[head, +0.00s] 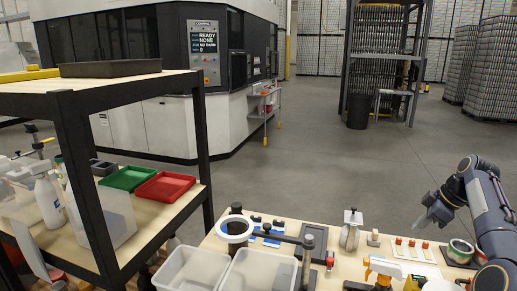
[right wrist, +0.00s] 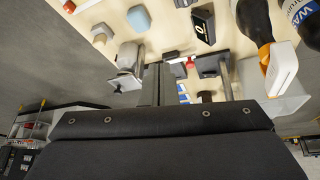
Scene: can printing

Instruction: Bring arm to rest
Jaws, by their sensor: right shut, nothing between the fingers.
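My right arm (head: 488,200) comes in at the right of the head view, bent above the right end of the workbench. My right gripper (head: 428,217) hangs in the air over the bench's far edge, shut and empty. In the right wrist view its fingers (right wrist: 160,84) are together with nothing between them, and the bench top with its tools lies beyond them. My left gripper is not in view.
The workbench (head: 336,216) holds two clear bins (head: 189,270), a spray bottle (head: 382,268) and small tools. A shelf at left carries a green tray (head: 127,178) and a red tray (head: 165,187). A printing machine (head: 170,80) stands behind. Open floor lies beyond the bench.

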